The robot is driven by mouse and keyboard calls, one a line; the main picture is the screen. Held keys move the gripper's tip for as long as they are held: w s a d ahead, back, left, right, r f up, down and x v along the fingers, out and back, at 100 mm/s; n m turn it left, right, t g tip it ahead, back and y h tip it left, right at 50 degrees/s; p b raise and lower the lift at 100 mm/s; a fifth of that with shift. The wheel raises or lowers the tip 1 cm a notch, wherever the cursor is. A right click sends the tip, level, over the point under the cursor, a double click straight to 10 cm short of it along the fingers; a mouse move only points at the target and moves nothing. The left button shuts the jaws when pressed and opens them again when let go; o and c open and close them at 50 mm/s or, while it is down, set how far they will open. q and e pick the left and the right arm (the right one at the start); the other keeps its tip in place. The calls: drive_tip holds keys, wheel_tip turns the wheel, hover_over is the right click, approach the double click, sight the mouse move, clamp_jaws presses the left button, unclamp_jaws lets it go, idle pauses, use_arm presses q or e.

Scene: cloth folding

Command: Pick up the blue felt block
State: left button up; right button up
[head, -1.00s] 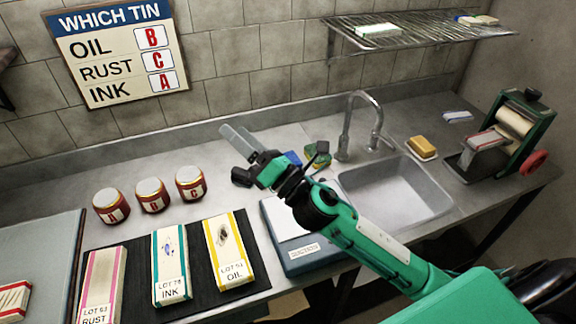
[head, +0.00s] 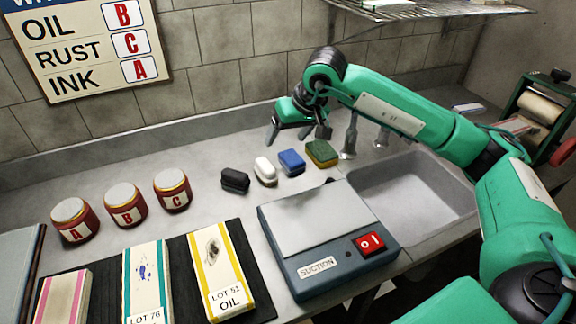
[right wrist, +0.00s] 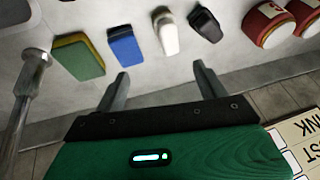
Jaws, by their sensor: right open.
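The blue felt block (head: 291,161) lies on the steel counter, between a white block (head: 265,171) and a green-and-yellow sponge (head: 321,153). In the right wrist view the blue block (right wrist: 124,45) is beyond the fingertips, nearer the left finger. My right gripper (head: 288,137) is open and empty. It is above the counter behind the blocks, fingers pointing down, not touching the blue block. In the right wrist view the gripper (right wrist: 160,72) shows its two fingers spread apart. My left gripper is not in view.
A black block (head: 235,181) lies left of the white one. A suction box (head: 318,264) stands in front of the blocks, and the sink (head: 420,190) is to the right. Three red tins (head: 125,204) stand at the left. A tap (head: 349,135) stands close beside my right gripper.

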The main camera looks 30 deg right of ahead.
drive_tip(key=d+h, duration=0.2)
drive_tip(key=d, duration=0.2)
hover_over(292, 158)
drive_tip(key=s, duration=0.2)
drive_tip(key=f, duration=0.7)
drive_tip(key=shift+w+d, duration=0.25)
drive_tip(key=shift+d, duration=0.15)
drive_tip(key=x, duration=0.1)
drive_tip(key=p+x, duration=0.1)
drive_tip(key=x, duration=0.2)
drive_tip(key=shift+s+a+f, duration=0.25)
drive_tip(key=shift+a+f, duration=0.05)
drive_tip(key=shift+f, duration=0.05)
drive_tip(key=shift+w+f, duration=0.2)
drive_tip(key=shift+f, duration=0.15)
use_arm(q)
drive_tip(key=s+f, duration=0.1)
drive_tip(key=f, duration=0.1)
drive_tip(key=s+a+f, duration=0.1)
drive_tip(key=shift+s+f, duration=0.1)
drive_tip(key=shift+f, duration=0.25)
use_arm(e)
drive_tip(key=shift+c, duration=0.2)
drive_tip(key=c, duration=1)
